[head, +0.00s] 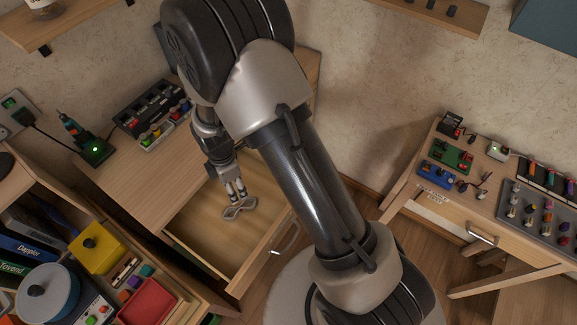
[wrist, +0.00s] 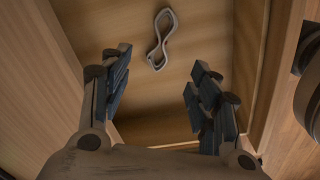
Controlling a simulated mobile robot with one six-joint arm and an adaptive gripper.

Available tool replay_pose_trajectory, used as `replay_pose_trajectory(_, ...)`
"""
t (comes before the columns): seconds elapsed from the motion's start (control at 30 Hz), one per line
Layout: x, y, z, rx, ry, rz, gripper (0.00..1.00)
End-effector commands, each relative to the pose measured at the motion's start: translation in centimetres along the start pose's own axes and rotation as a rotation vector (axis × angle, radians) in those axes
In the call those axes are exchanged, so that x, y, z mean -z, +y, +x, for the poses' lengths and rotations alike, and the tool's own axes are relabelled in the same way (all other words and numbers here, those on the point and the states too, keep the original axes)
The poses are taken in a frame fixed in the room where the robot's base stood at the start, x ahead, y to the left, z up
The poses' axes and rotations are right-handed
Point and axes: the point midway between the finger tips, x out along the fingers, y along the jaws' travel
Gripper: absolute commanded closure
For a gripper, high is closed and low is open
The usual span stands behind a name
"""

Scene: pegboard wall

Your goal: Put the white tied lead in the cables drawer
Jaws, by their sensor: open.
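The white tied lead (head: 239,208), pale and bound in a figure-eight, lies on the floor of the open drawer (head: 196,238). In the wrist view the lead (wrist: 161,41) lies flat beyond my fingertips, with bare drawer floor (wrist: 140,93) around it. My gripper (head: 236,192) is over the drawer, pointing down above the lead. In the wrist view my gripper (wrist: 161,62) has its fingers spread apart with nothing between them. No label shows on this drawer from here.
A desk on the left holds a black organiser (head: 152,112) and a green charger (head: 95,151). A shelf with a yellow box (head: 97,247), pot (head: 47,291) and red bin (head: 147,303) stands at lower left. A second table (head: 410,190) with a shut drawer stands right.

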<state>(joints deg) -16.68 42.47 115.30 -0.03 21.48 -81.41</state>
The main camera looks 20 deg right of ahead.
Motion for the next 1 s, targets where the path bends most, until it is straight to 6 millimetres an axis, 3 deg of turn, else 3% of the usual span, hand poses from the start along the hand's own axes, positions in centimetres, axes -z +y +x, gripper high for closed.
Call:
replay_pose_trajectory(0.1, -1.3, 0.4, -5.6, -0.050, 0.009, 0.156, 0.44)
replay_pose_trajectory(0.23, -3.2, -0.8, -13.0, -0.106, 0.029, 0.406, 0.44)
replay_pose_trajectory(0.37, -5.2, -3.4, -19.4, -0.159, 0.058, 0.663, 0.44)
replay_pose_trajectory(0.5, -6.9, -7.4, -25.1, -0.215, 0.102, 0.936, 0.44)
replay_pose_trajectory(0.7, -8.6, -14.2, -30.2, -0.287, 0.184, 1.316, 0.44)
replay_pose_trajectory(0.8, -9.0, -17.2, -31.4, -0.312, 0.225, 1.474, 0.44)
replay_pose_trajectory(1.0, -9.3, -20.6, -32.2, -0.339, 0.279, 1.659, 0.44)
